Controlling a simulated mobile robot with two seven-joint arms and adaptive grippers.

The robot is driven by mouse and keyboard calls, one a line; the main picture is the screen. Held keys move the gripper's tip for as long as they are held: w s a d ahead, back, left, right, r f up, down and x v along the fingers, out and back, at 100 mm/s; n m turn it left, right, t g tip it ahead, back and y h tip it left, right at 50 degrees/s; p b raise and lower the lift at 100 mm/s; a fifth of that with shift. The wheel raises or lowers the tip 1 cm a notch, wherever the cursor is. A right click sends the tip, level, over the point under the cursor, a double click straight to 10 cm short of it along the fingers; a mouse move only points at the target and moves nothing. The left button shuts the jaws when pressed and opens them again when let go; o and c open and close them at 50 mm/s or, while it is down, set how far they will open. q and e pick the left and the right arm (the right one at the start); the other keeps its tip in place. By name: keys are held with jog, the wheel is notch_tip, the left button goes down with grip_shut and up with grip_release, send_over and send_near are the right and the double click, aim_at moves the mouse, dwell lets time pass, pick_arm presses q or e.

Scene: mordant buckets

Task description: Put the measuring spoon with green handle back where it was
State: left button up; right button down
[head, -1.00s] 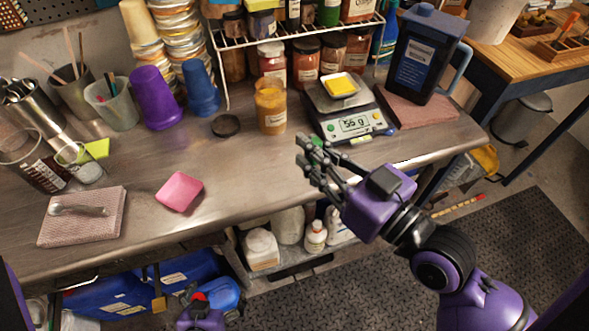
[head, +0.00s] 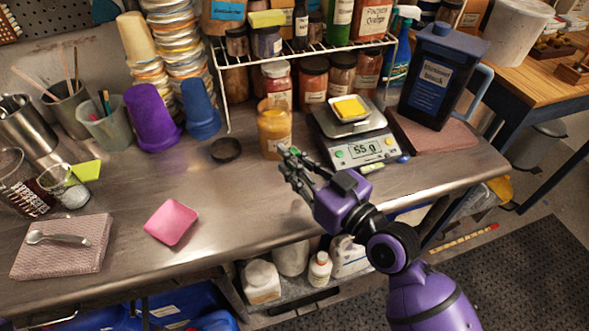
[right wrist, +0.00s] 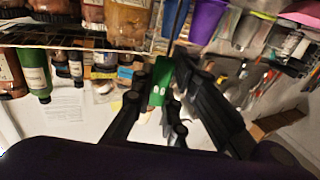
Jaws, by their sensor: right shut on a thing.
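My right gripper (head: 290,166) is shut on the measuring spoon with green handle. The green handle (right wrist: 159,82) shows between the dark fingers in the right wrist view; the spoon's bowl cannot be made out. In the head view the gripper is over the steel bench (head: 235,195), just in front of the open jar of orange-yellow powder (head: 274,135) and left of the scale. Whether it touches the jar is unclear. My left gripper is not in view.
A scale (head: 355,148) reading 55 g bears a dish of yellow powder (head: 350,108). A black lid (head: 225,150) lies left of the jar. Bench between is clear.

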aim_at(294, 171)
notch_tip(294, 171, down, 3)
jog(key=shift+f+b, duration=0.1)
jog(key=shift+b, duration=0.25)
jog(key=shift+f, duration=0.25)
jog(key=c, duration=1.7)
grip_release()
jog(key=shift+r, duration=0.1)
jog(key=shift+c, duration=0.2)
